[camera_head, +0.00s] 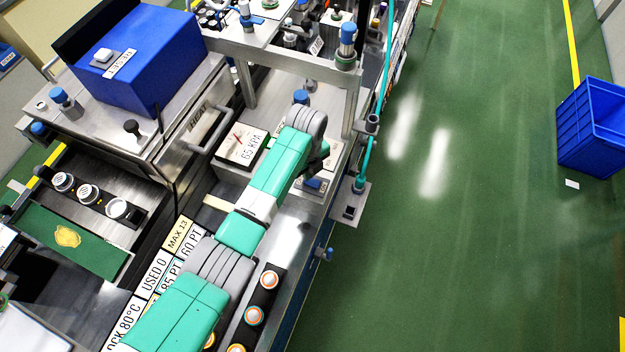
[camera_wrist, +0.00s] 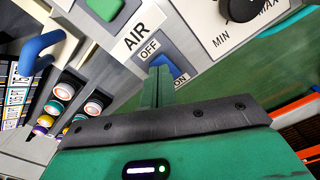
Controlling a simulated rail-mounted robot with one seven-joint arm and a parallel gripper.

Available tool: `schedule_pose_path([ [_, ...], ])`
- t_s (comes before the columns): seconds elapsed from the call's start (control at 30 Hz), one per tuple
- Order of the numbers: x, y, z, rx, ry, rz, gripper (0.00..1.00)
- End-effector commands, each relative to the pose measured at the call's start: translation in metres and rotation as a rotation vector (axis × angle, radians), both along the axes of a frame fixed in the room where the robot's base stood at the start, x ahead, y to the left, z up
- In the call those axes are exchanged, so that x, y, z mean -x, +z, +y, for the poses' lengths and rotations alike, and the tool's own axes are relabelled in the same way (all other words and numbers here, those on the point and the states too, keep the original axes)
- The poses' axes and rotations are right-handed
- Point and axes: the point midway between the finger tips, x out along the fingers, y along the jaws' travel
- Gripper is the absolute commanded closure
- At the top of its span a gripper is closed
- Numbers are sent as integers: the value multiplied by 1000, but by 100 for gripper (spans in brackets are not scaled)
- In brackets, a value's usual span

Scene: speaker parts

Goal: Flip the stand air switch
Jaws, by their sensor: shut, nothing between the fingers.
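The air switch (camera_wrist: 161,62) is a blue rocker on a light grey panel in the wrist view. The panel carries the label AIR, with OFF at the switch's upper left and ON at its lower right. My gripper (camera_wrist: 159,73) is shut and empty, its green fingers pointing at the switch. The fingertips overlap the switch's lower edge in the picture; whether they touch it I cannot tell. Part of the switch is hidden behind them, and which side is pressed is not clear. In the head view my arm hides the fingertips.
A black knob (camera_wrist: 240,8) marked MIN and MAX sits right of the switch. A green button (camera_wrist: 104,8) is above left, and a curved blue handle (camera_wrist: 38,48) at the left. Several round buttons (camera_wrist: 64,91) stand below it.

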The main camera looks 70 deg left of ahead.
Motion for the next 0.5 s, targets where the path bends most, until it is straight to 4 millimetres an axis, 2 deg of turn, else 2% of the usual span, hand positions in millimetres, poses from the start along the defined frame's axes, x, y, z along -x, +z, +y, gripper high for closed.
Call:
schedule_pose_path([
  [0.5,0,-6,0,0,0,0,100],
])
